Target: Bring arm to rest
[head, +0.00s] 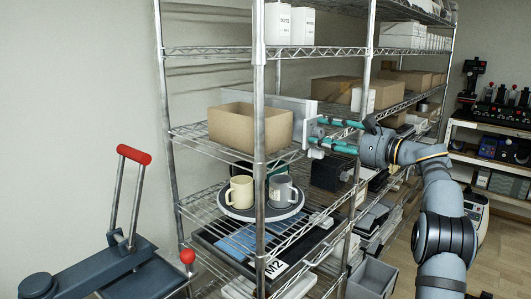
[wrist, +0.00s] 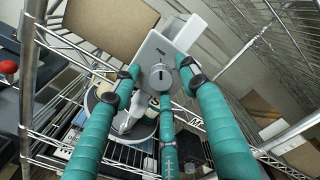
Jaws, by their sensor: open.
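My gripper (head: 316,136) is at the right front of the wire shelving, its teal fingers pointing left at the level of a cardboard box. In the wrist view the fingers (wrist: 160,82) are spread open around a light grey panel with a round grey knob (wrist: 161,76). The panel (head: 305,108) also shows beside the box in the head view. Whether any finger touches it I cannot tell. My arm reaches in from the lower right, bent at a dark joint.
A wire rack (head: 190,137) surrounds the fingers, with upright posts near. A cream mug (head: 240,192) and a grey mug (head: 280,189) stand on a round tray one shelf below. A red-handled press (head: 134,155) stands at left. Open floor (head: 494,265) shows at right.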

